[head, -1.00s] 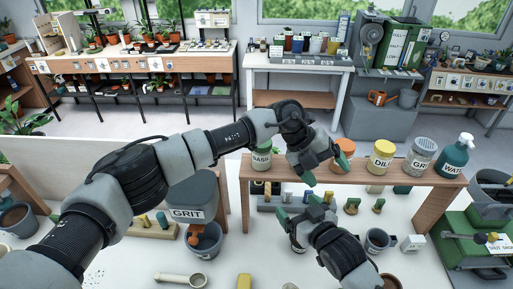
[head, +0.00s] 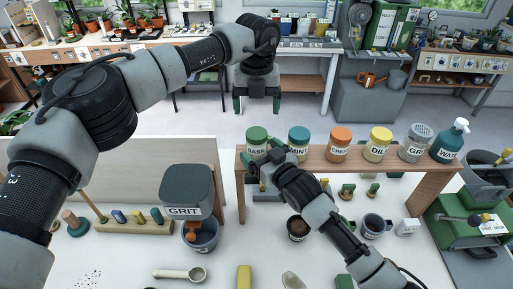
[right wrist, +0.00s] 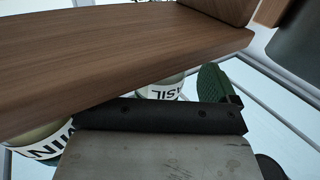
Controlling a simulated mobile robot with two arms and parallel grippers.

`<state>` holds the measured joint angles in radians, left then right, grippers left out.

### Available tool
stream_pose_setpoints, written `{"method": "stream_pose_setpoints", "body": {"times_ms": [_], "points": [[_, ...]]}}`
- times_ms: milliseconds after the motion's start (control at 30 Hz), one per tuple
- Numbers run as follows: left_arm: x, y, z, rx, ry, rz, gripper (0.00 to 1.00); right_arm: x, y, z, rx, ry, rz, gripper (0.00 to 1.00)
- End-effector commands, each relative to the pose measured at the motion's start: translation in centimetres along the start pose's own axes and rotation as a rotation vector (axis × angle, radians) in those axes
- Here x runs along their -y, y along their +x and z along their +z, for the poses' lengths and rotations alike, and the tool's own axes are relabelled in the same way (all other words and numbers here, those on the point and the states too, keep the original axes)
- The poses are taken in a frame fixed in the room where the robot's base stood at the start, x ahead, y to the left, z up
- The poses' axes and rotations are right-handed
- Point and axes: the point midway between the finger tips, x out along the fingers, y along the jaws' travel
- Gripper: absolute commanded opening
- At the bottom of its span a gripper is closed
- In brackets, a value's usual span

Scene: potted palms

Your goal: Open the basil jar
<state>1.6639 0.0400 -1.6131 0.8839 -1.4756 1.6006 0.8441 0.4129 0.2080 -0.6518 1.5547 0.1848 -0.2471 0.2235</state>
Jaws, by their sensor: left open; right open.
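The basil jar (head: 257,142) has a green lid and a white label. It stands upright at the left end of the wooden shelf, and its lid looks in place. In the right wrist view part of its label (right wrist: 160,90) shows beyond the shelf edge. My left gripper (head: 257,108) hangs open and empty above and behind the basil jar, fingers pointing down. My right gripper (head: 268,158) is open beside the jar's lower front, at the shelf's front edge. It partly covers the jar; I cannot tell if it touches. One green finger pad (right wrist: 212,84) shows in the right wrist view.
The wooden shelf (head: 345,166) also carries the mint jar (head: 299,141) close on the right, an orange-lidded jar (head: 340,141), the dill jar (head: 377,144), a grey-lidded jar (head: 415,143) and a spray bottle (head: 450,141). A grit bin (head: 186,186) stands at left.

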Motion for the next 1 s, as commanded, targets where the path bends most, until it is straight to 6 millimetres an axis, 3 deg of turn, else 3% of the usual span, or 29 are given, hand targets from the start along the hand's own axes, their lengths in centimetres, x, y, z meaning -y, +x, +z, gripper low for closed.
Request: {"method": "stream_pose_setpoints", "body": {"times_ms": [200,567,1000], "points": [[0.0,0.0,0.0,0.000,0.001,-0.001,0.83,0.0,2.0,0.0,0.000,0.001,0.001,0.91],[0.0,0.0,0.0,0.000,0.001,-0.001,0.83,0.0,2.4,0.0,0.000,0.000,0.000,0.89],[0.0,0.0,0.0,0.000,0.001,-0.001,0.83,0.0,2.3,0.0,0.000,0.001,0.001,0.22]]}}
